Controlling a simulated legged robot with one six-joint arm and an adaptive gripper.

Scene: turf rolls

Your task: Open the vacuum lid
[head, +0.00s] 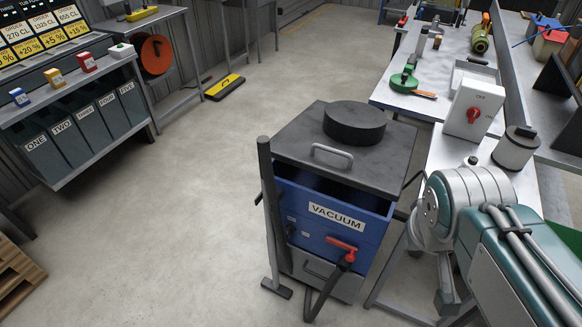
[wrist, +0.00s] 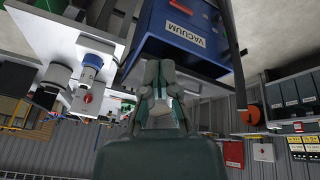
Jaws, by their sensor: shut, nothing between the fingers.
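The vacuum (head: 326,228) is a blue box with a white label, standing on the floor in the middle of the head view. Its dark grey lid (head: 289,146) carries a round black cap and a grey bar handle (head: 331,155). A dark gap shows between the lid's front edge and the blue body, so the lid sits raised at the front. The vacuum also shows upside down in the wrist view (wrist: 176,28). My gripper (wrist: 163,68) is shut and empty in the wrist view, in front of the vacuum; contact cannot be told. It is outside the head view.
A workbench (head: 419,106) with tools stands to the right, with a switch box (head: 473,109) on its near part. A shelf with labelled bins (head: 83,122) is at the left. A dark upright bar (head: 271,200) stands by the vacuum's left side. The floor left of it is clear.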

